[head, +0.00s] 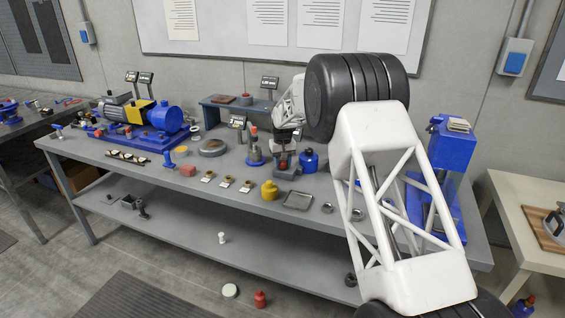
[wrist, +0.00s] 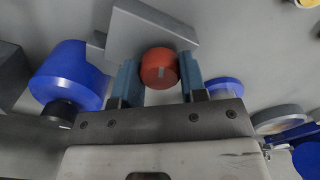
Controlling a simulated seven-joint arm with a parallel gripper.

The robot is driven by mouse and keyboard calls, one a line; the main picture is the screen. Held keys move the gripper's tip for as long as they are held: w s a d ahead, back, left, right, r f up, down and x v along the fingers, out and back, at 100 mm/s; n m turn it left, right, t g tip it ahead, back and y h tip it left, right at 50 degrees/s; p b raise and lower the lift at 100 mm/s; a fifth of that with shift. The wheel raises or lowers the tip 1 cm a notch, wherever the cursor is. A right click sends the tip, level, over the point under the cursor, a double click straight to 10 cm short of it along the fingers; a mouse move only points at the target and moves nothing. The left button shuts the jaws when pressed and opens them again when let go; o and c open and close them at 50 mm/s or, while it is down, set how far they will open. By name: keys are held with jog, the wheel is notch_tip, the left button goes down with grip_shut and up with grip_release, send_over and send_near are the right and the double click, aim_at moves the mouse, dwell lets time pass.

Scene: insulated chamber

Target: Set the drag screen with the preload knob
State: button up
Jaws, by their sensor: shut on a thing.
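A red knob (wrist: 160,68) with a pale mark on its top sits between the two blue fingers of my gripper (wrist: 159,80) in the wrist view. My gripper is shut on it, one finger at each side. The knob is beside a grey block (wrist: 150,32). In the head view my gripper (head: 285,143) is low over a small device on the bench, and my arm hides part of it. Small dark screens stand behind, one on a post (head: 269,83) and one lower (head: 237,122). I cannot read them or tell which is the drag screen.
The grey bench (head: 225,170) holds a blue pump unit (head: 155,118), a yellow pot (head: 269,190), a metal tray (head: 298,200) and a blue bottle (head: 309,160). Another red-topped device (head: 253,145) stands just left of my gripper. A blue press (head: 453,145) stands at right.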

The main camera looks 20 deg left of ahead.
aim_at(282, 161)
jog(key=shift+m, duration=2)
jog(key=o, duration=0.9)
jog(key=shift+o, duration=0.2)
jog(key=shift+r, duration=0.1)
jog(key=shift+r, duration=3.8)
